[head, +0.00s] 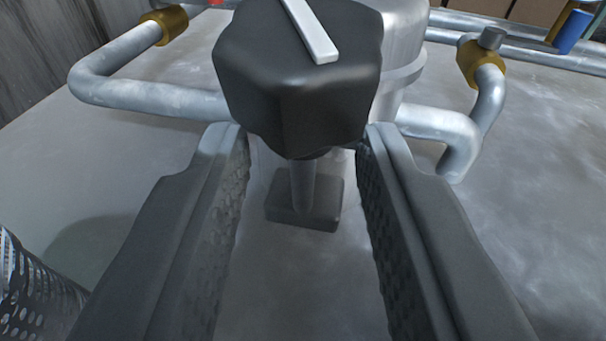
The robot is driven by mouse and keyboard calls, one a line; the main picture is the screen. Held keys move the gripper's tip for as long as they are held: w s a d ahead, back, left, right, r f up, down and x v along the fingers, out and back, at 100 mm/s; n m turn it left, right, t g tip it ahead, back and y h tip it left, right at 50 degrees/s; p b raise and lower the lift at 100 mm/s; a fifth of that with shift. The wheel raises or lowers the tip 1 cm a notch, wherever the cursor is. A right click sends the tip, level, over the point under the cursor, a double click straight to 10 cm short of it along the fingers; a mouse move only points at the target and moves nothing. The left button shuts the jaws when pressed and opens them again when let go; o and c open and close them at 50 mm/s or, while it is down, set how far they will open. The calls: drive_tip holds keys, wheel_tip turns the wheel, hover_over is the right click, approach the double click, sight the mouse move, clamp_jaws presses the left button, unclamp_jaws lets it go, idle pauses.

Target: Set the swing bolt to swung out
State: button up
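The swing bolt shows in the head view as a black lobed knob (290,95) with a white bar on its top. Its grey shank (302,185) runs down from the knob to a dark square block (318,205). Behind the knob stands a grey metal cylinder (402,55) with a raised band. My gripper (304,140) is open, with one textured finger on each side of the shank, just below the knob. The finger tips reach the knob's lower edges; I cannot tell whether they touch it.
A grey bent pipe (140,95) with a brass fitting (165,24) is at the left, and another pipe (450,130) with a brass fitting (478,58) is at the right. A perforated metal basket (30,290) stands at the lower left. The grey surface at the right is clear.

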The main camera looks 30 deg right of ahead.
drive_tip(key=v, duration=1.7)
drive_tip(key=shift+c, duration=0.4)
